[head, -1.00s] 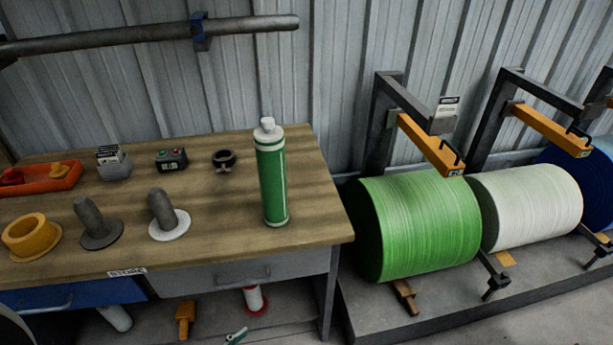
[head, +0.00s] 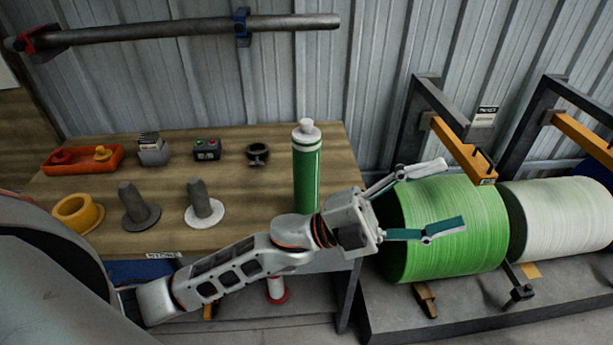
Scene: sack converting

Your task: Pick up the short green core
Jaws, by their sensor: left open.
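A green core (head: 306,178) with a white top and white bands stands upright on the wooden workbench (head: 250,232). It is the only upright green piece on the bench, and its lower right part is hidden behind my left arm. My left gripper (head: 452,196) is open and empty, its fingers spread and pointing right. In the picture it lies right of the core, in front of the large green roll (head: 465,255); I cannot tell if it touches the roll. My right gripper is not in view.
A white spindle (head: 204,212), a grey spindle (head: 139,213), an orange ring (head: 77,212), a black clamp (head: 257,154), a button box (head: 207,150) and a red tray (head: 82,165) sit on the bench. A white roll (head: 560,215) lies right of the green roll.

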